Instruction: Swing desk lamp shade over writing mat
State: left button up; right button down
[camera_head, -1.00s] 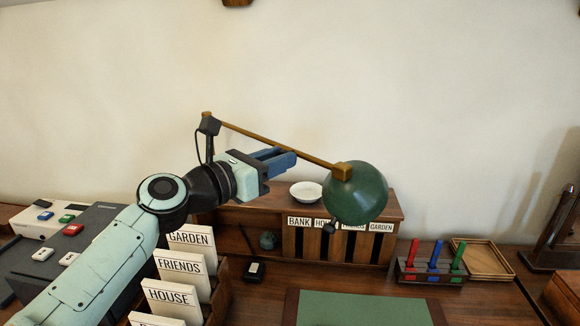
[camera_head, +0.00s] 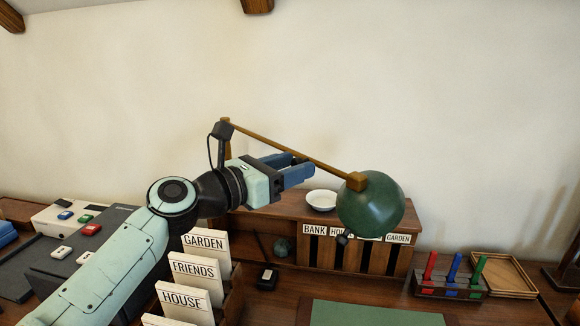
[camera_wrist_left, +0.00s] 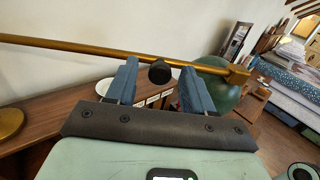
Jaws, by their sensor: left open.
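The desk lamp has a green shade (camera_head: 370,207) at the right end of a brass arm (camera_head: 285,148). The brass arm runs down to the right from a dark joint at upper left. The shade hangs above and behind the green writing mat (camera_head: 372,314), whose lower part is cut off. My left gripper (camera_head: 302,167) is open and empty, close to the brass arm and left of the shade. In the left wrist view the brass arm (camera_wrist_left: 80,47) crosses beyond the fingers. A black knob (camera_wrist_left: 159,72) shows between them; contact cannot be told. The right gripper is out of view.
A wooden pigeonhole organiser (camera_head: 410,258) with label cards stands behind the shade, with a white dish (camera_head: 321,200) on top. Labelled cards (camera_head: 193,270) stand in a rack beside my left arm. A pen rack (camera_head: 449,284) and wooden tray (camera_head: 503,274) lie at right.

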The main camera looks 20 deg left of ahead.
pick_arm(q)
jog(key=v, duration=1.3)
jog(key=shift+s, duration=0.15)
